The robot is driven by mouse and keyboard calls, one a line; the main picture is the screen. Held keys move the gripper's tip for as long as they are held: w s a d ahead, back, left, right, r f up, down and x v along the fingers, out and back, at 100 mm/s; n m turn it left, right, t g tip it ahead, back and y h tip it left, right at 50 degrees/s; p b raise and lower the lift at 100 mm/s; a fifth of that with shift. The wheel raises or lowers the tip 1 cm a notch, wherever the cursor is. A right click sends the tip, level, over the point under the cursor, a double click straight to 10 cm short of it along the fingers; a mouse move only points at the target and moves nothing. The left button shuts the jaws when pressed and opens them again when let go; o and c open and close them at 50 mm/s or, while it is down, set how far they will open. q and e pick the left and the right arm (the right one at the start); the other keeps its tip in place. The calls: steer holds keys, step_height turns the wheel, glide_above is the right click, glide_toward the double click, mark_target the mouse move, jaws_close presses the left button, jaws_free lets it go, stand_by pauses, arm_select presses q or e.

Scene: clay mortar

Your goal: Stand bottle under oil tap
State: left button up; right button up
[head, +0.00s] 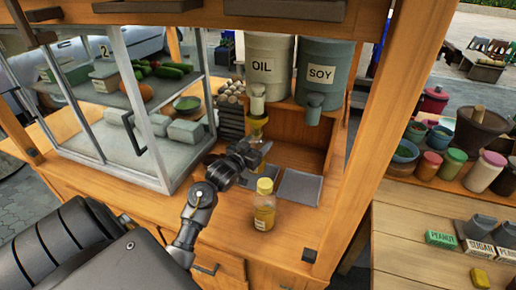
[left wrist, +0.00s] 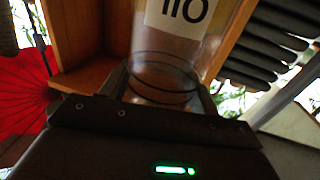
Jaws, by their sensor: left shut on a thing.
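The cream oil container (head: 268,58) is marked OIL, and its tap (head: 257,98) points down over the counter. My left gripper (head: 252,154) is just below this tap, shut on a clear bottle (head: 258,129). In the left wrist view, the bottle (left wrist: 165,48) is see-through, with a white label that reads upside down and dark rings near its end. In the head view, the bottle's upper part shows close under the tap. My right gripper is not in view.
A yellow-capped bottle (head: 264,208) stands on the counter in front of my gripper. The grey soy container (head: 323,72) is right of the oil. A dark grey mat (head: 300,188) lies below it. A glass case (head: 150,150) stands close on the left, a wooden post (head: 365,120) on the right.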

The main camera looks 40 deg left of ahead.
arm_select(q)
steer(key=shift+w, duration=0.35)
step_height(320, 180, down, 3)
steer(key=shift+f+p, duration=0.1)
steer(key=shift+p, duration=0.3)
steer(key=shift+f, duration=0.15)
steer(key=shift+f, duration=0.15)
steer(key=o, duration=1.1)
steer(key=shift+s, duration=0.1)
steer(key=shift+o, duration=0.2)
